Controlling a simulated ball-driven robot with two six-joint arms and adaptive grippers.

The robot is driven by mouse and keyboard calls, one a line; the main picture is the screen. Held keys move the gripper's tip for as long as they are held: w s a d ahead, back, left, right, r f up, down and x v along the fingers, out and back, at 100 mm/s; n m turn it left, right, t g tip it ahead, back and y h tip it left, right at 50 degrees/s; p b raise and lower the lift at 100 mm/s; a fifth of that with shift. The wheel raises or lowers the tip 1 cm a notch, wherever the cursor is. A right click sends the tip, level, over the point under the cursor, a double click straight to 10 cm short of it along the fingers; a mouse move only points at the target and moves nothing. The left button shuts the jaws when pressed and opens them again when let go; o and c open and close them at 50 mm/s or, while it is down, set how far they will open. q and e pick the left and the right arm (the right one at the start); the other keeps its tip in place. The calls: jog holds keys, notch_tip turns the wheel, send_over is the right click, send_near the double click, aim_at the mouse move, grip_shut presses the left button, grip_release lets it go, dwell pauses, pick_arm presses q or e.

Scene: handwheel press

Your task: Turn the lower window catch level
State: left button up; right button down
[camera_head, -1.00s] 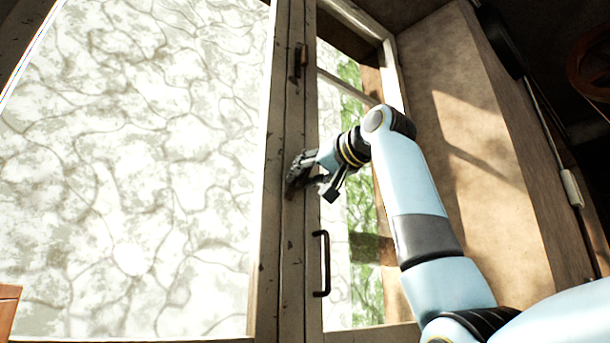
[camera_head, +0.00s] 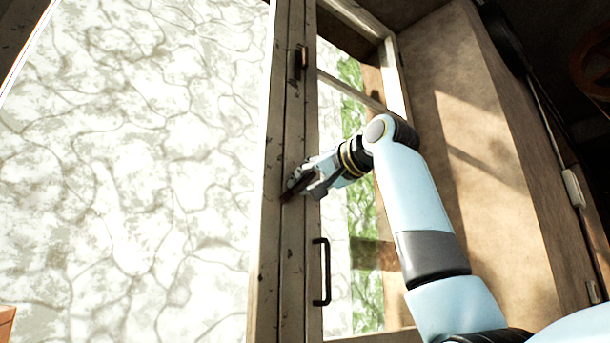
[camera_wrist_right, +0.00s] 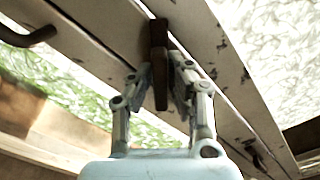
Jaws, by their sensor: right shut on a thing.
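The lower window catch (camera_wrist_right: 159,50) is a dark brown bar on the wooden window frame. In the right wrist view it stands between the two fingers of my right gripper (camera_wrist_right: 162,95), which is shut on it. The bar lies slantwise to the frame's long boards, neither along them nor square across. In the head view my right gripper (camera_head: 303,185) is at the middle post, and its fingers mostly cover the catch. The upper catch (camera_head: 301,62) is upright, higher on the same post. My left gripper is not in view.
A dark pull handle (camera_head: 321,271) sits on the right sash below my gripper. A plastered wall recess (camera_head: 480,150) stands right of my arm.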

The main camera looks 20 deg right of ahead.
jog(key=m+p, duration=0.2)
jog(key=m, duration=0.1)
jog(key=m+p, duration=0.1)
jog(key=shift+r+m+p, duration=0.25)
jog(key=shift+m+p, duration=0.05)
jog(key=shift+m, duration=0.1)
jog(key=shift+f+m+p, duration=0.1)
jog(key=shift+m+p, duration=2)
jog(key=shift+m, duration=0.4)
jog(key=c, duration=1.3)
grip_release()
jog(key=shift+f, duration=0.1)
jog(key=v, duration=1.2)
